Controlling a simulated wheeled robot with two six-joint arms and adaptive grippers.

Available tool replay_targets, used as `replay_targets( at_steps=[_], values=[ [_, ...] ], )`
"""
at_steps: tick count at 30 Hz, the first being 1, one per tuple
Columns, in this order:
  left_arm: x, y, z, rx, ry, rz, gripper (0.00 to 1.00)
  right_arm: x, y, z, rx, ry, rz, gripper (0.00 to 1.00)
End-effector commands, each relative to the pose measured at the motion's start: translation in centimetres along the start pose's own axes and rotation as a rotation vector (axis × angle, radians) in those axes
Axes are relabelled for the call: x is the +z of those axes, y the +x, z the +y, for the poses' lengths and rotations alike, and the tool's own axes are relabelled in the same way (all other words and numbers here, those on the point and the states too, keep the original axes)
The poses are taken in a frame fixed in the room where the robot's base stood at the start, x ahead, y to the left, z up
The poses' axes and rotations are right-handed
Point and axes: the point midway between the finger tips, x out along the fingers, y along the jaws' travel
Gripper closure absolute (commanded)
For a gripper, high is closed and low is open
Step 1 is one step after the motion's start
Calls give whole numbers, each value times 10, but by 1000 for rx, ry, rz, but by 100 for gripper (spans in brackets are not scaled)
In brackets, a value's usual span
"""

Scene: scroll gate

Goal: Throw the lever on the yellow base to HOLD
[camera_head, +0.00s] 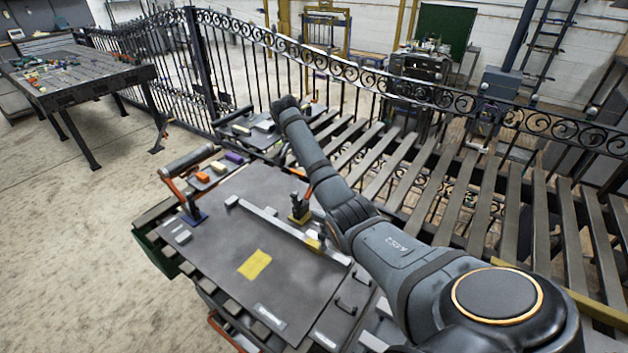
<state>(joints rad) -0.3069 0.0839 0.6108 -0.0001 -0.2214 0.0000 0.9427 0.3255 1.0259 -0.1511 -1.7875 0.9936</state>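Any HOLD marking is too small to read. My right arm reaches in from the lower right and passes just right of the yellow base. Its far end is dark and blunt, and no gripper fingers show. My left gripper is outside the view.
A pale bar (275,224) lies diagonally across the bench top (222,262), in front of the yellow base. A yellow patch (255,264) lies nearer. Small coloured blocks (218,167) sit behind. Iron gate panels (450,98) stand behind and right; a cluttered table (80,78) is at far left.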

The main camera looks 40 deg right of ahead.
Motion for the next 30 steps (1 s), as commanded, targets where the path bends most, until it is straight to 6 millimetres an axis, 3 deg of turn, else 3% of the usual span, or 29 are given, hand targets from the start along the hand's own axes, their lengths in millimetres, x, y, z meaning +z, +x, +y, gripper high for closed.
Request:
replay_targets(
  at_steps=[6,15,26,30],
  values=[
    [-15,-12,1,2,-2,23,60,-1,37,2,6,0,-3,60],
    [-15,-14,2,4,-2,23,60,0,92,1,2,1,-1,60],
    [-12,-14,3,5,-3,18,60,0,101,1,1,0,0,60],
    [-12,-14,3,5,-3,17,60,0,101,1,1,0,0,75]
  ],
)
